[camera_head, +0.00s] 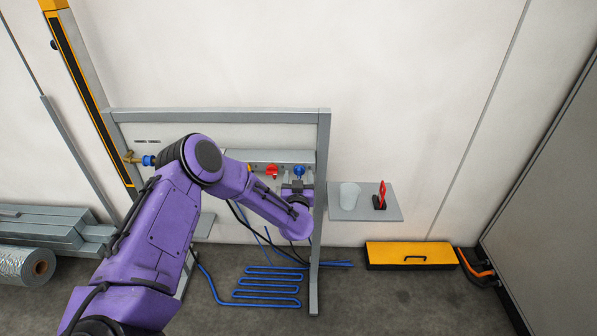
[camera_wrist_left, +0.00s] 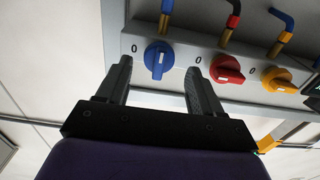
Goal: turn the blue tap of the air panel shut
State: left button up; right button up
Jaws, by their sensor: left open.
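The air panel (camera_head: 240,156) is a grey strip on a metal frame. Its blue tap (camera_head: 299,170) is at the right end in the head view. In the left wrist view the blue tap (camera_wrist_left: 158,57) is a round knob with a raised grip, and a "0" is printed to its left. My left gripper (camera_head: 297,187) is just below the blue tap in the head view. In the left wrist view its open fingers (camera_wrist_left: 159,68) are on either side of the blue tap, with nothing held. I cannot tell if they touch it. My right gripper is not in view.
A red tap (camera_wrist_left: 227,70) is close beside the right finger, with a yellow tap (camera_wrist_left: 279,79) beyond it. A shelf (camera_head: 350,213) right of the frame holds a pale cup (camera_head: 349,195) and a red-handled item (camera_head: 381,196). Blue hose (camera_head: 268,292) lies on the floor.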

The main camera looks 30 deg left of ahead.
pick_arm(q)
jog(key=shift+x, duration=1.05)
jog(key=c, duration=1)
